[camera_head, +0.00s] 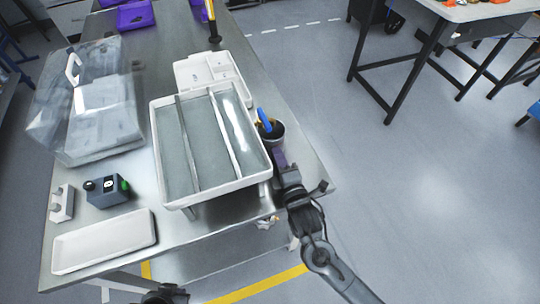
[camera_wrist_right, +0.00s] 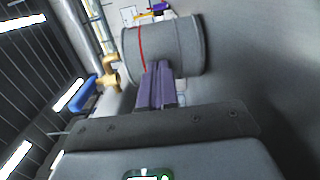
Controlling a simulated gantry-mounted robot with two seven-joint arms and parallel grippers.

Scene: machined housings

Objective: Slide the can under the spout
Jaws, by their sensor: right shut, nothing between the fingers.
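The can (camera_head: 275,138) is a grey open cylinder at the right edge of the metal table. It also shows large in the right wrist view (camera_wrist_right: 178,48), with a red line around it. The spout is a yellow tap (camera_wrist_right: 110,75) with a blue handle (camera_head: 263,117); in the head view it overlaps the can's mouth. My right gripper (camera_head: 279,158) is shut and empty, its purple fingertips (camera_wrist_right: 156,80) right against or just short of the can's side. I cannot tell if they touch. A dark part at the bottom edge, perhaps my left gripper (camera_head: 165,293), is cut off.
A white divided tray (camera_head: 261,180) stands just left of the can, with a smaller white tray (camera_head: 205,67) behind it. A clear bin (camera_head: 90,100), dark button box (camera_head: 108,192) and shallow white tray (camera_head: 103,242) are further left. Open floor lies to the right.

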